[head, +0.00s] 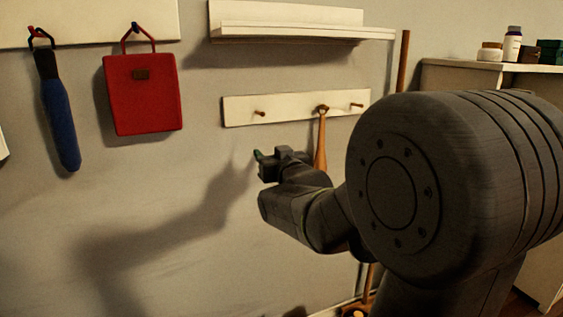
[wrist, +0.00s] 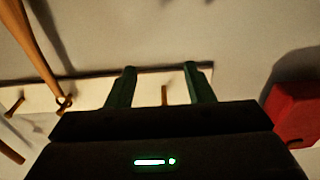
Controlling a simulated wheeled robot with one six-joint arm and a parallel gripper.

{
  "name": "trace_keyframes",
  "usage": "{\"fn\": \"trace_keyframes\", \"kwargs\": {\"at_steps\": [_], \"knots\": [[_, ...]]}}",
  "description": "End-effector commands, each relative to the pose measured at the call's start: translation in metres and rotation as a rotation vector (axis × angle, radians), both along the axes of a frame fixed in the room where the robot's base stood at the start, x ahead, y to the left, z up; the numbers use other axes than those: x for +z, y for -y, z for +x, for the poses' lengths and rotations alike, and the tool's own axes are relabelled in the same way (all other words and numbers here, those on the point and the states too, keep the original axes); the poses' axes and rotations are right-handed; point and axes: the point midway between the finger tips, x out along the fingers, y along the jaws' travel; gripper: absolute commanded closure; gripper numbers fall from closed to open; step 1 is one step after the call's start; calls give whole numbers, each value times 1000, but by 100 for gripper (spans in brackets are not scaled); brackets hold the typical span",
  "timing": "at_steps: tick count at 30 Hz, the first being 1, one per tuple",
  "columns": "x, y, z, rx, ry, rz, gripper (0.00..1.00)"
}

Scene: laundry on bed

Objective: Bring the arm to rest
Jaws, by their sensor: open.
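My gripper (wrist: 162,88) is open and empty in the wrist view, its two green fingers apart with a wooden peg of the rack seen between them. In the head view my gripper (head: 258,157) is small and partly hidden by my own arm. It is raised in front of the wall, just below the white peg rack (head: 240,110). A wooden long-handled thing (head: 321,145) hangs from the rack's middle peg, to the right of my gripper. It also shows at the upper left of the wrist view (wrist: 30,40).
A red bag (head: 142,95) and a dark blue umbrella-like thing (head: 58,115) hang on the wall at left. A white shelf (head: 300,32) is above the rack. A cabinet (head: 480,78) with small containers stands at right.

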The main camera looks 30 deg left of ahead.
Motion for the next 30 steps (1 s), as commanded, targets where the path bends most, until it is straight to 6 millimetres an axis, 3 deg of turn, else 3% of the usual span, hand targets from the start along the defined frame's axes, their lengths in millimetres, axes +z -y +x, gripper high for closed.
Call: {"fn": "trace_keyframes", "kwargs": {"at_steps": [6, 12, 30], "knots": [[1, 37, -29, -1, 1, 1, 52], [-1, 56, -43, -1, -1, 1, 52], [-2, 56, -44, 0, 0, 0, 52]]}}
